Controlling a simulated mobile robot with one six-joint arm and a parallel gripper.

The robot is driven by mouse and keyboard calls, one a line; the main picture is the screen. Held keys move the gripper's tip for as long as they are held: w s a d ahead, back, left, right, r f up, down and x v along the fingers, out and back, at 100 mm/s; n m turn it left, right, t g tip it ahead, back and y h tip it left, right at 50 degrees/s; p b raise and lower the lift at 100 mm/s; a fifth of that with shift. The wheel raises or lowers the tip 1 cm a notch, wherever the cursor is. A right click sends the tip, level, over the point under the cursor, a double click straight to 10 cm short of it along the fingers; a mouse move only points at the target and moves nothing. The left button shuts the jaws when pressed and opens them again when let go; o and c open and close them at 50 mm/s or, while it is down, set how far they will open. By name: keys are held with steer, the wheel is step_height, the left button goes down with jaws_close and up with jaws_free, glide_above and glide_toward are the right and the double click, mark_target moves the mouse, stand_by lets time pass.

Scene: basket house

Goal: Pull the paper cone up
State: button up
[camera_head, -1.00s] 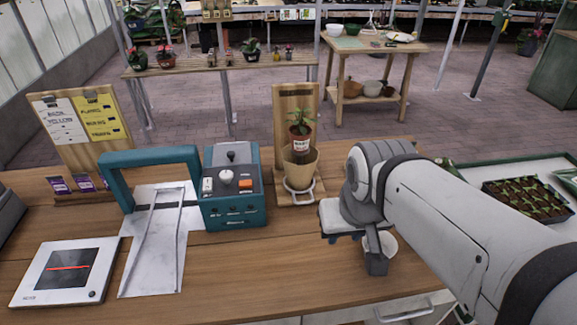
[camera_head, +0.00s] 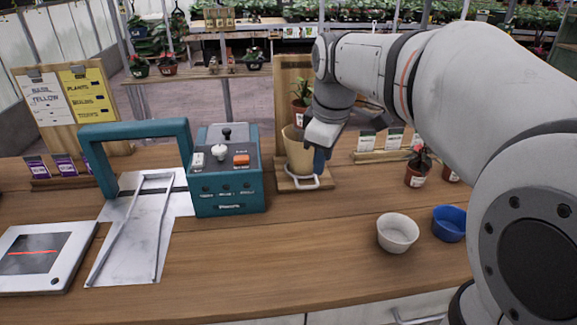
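The tan paper cone (camera_head: 298,150) stands in the wire ring of a wooden stand (camera_head: 293,78) in the middle of the bench.
A teal control box (camera_head: 226,180) and teal arch (camera_head: 135,130) stand left of the cone. The front middle bench is clear.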

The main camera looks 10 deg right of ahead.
steer(key=w+f+n+b, duration=0.2)
steer(key=w+f+b, duration=0.1)
steer(key=w+f, duration=0.1)
steer(key=w+f+n+b, duration=0.2)
steer(key=w+f+b, duration=0.1)
steer(key=f, duration=0.3)
steer(key=w+f+n+b, duration=0.3)
steer(key=w+f+b, duration=0.1)
steer(key=w+f, duration=0.1)
steer(key=shift+a+f+g, duration=0.1)
steer(key=shift+a+g, duration=0.1)
steer(key=shift+g, duration=0.1)
steer(key=shift+c, duration=0.2)
jaws_close()
